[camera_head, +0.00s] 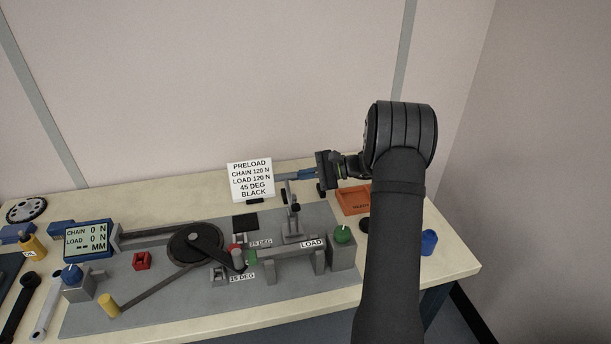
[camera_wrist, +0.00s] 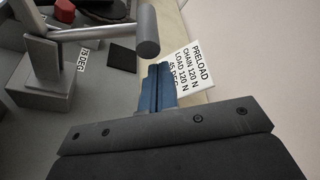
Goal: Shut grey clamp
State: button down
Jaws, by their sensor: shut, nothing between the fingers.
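The grey clamp (camera_head: 291,228) stands on the grey plate, right of the middle of the bench, with an upright post and a raised arm. In the wrist view, the clamp's post (camera_wrist: 44,60) is at the left, and a bar with a thick dark grey grip (camera_wrist: 147,31) reaches right from it. My gripper (camera_head: 304,174) is above and beside the clamp's top, pointing left. Its blue fingers (camera_wrist: 159,80) are shut and empty, with their tips close to the grip. I cannot tell whether they touch it.
A white preload sign (camera_head: 250,181) stands just behind the fingertips. An orange tray (camera_head: 354,207) lies behind my arm. A green knob (camera_head: 342,233) sits on a grey block right of the clamp. A black chainring and crank (camera_head: 195,246) are to the left, near a display (camera_head: 88,239).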

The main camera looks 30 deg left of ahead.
jog(key=shift+s+d+r, duration=0.35)
jog(key=shift+d+r, duration=0.05)
jog(key=shift+r, duration=0.05)
jog(key=s+d+r+n+y, duration=0.2)
jog(key=s+d+r+n, duration=0.4)
jog(key=s+d+r, duration=0.1)
jog(key=shift+s+d+n+y, duration=0.3)
jog(key=shift+s+d, duration=0.1)
dwell(0.9)
dwell(0.4)
